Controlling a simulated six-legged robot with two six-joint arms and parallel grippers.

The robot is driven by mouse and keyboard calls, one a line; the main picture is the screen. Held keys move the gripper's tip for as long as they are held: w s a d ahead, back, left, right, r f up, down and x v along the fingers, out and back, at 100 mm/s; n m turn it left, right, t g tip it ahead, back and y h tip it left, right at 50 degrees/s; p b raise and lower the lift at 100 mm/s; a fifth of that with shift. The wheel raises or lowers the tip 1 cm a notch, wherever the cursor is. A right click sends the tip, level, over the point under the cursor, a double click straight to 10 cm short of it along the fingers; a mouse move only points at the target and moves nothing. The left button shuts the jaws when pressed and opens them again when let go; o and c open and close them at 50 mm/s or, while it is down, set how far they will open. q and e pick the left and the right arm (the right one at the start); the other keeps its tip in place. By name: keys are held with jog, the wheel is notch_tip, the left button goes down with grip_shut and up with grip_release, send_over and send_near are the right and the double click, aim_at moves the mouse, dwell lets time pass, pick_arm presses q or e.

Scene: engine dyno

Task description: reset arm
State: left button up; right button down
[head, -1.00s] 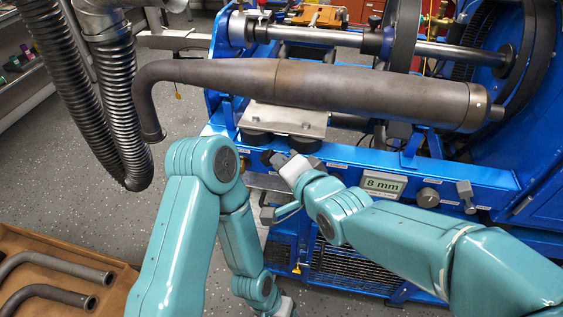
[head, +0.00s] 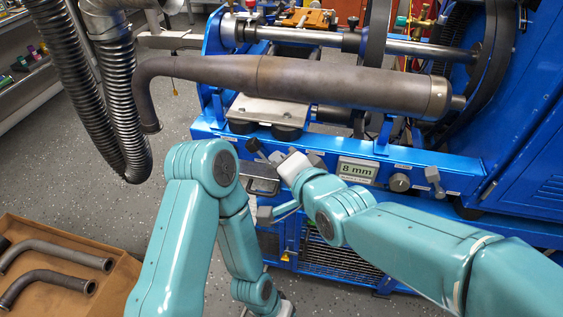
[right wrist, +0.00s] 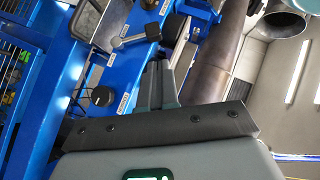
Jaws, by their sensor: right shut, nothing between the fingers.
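My right gripper (head: 291,165) reaches in from the right to the front of the blue test stand, beside its front panel. In the right wrist view its two fingers (right wrist: 160,84) are shut together with nothing between them. A grey lever with a dark tip (right wrist: 136,38) stands on the blue panel beyond the fingertips, apart from them. In the head view a small dark-tipped control (head: 255,147) shows just left of the gripper; I cannot tell whether it is the same lever. My left arm is folded in the lower middle; its gripper is not clearly in view.
A brown exhaust pipe (head: 330,82) lies across the blue stand (head: 455,165). Ribbed hoses (head: 118,110) hang at left. A brown tray (head: 115,262) holds bent pipes. Grey floor is open at left.

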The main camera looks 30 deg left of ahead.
jog(key=shift+w+a, duration=0.1)
jog(key=shift+w, duration=0.05)
